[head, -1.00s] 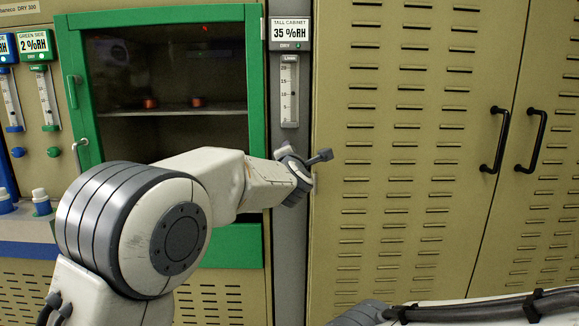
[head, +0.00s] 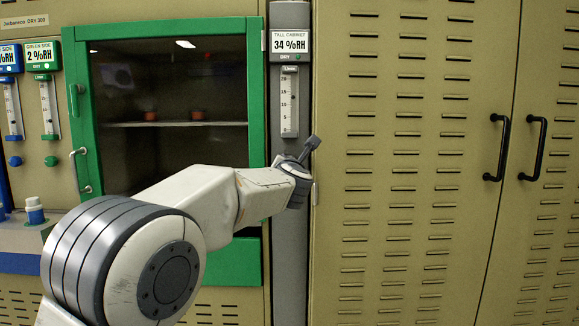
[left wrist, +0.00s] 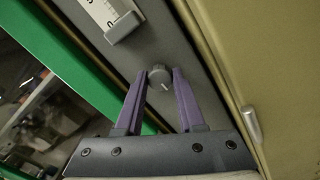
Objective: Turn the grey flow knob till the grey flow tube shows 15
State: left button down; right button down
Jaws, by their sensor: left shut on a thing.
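The grey flow knob (left wrist: 158,75), round with a white mark line, sits on the grey post below the tube in the left wrist view. My left gripper (left wrist: 160,80) is shut on it, its purple fingers on either side. In the head view my left wrist hides the knob. The grey flow tube (head: 290,102) is a clear scale on the post; its dark float stands between 10 and 15, apparently nearer 15. The tube's lower end (left wrist: 122,27) shows at the top of the left wrist view. My right gripper is out of view.
A display (head: 291,44) above the tube reads 34 %RH. The green-framed glass door (head: 256,110) is left of the post, and the tan tall cabinet (head: 420,150) with black handles is right. Blue and green flow tubes (head: 47,107) stand far left.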

pick_arm(q)
jog(key=shift+f, duration=0.15)
jog(key=c, duration=0.5)
grip_release()
jog(key=shift+s, duration=0.1)
jog(key=s, duration=1)
jog(key=shift+s, duration=0.1)
